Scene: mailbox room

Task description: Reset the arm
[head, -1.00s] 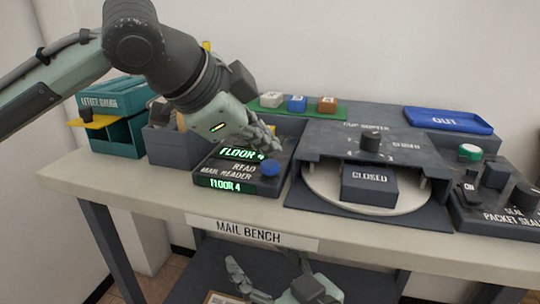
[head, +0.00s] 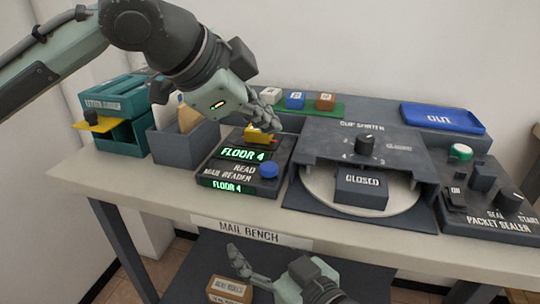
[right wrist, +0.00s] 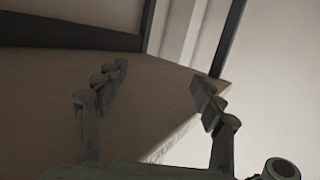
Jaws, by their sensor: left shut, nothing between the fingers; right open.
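My left gripper (head: 266,128) reaches in from the left above the mail bench (head: 130,185). It is shut and empty, above the back of the mail reader (head: 240,172), close to a small yellow piece (head: 257,135). I cannot tell whether they touch. The reader shows "FLOOR 4" and has a blue button (head: 268,170). My right gripper (head: 252,268) is low in front of the bench. In the right wrist view its fingers (right wrist: 160,100) are spread wide with nothing between them.
A teal letter gauge (head: 115,110) and a grey bin (head: 180,140) stand left. The cup sorter (head: 362,155), packet sealer (head: 490,200) and blue OUT tray (head: 443,118) are right. Coloured blocks stand on a green strip (head: 330,112). A box (head: 228,290) lies below the bench.

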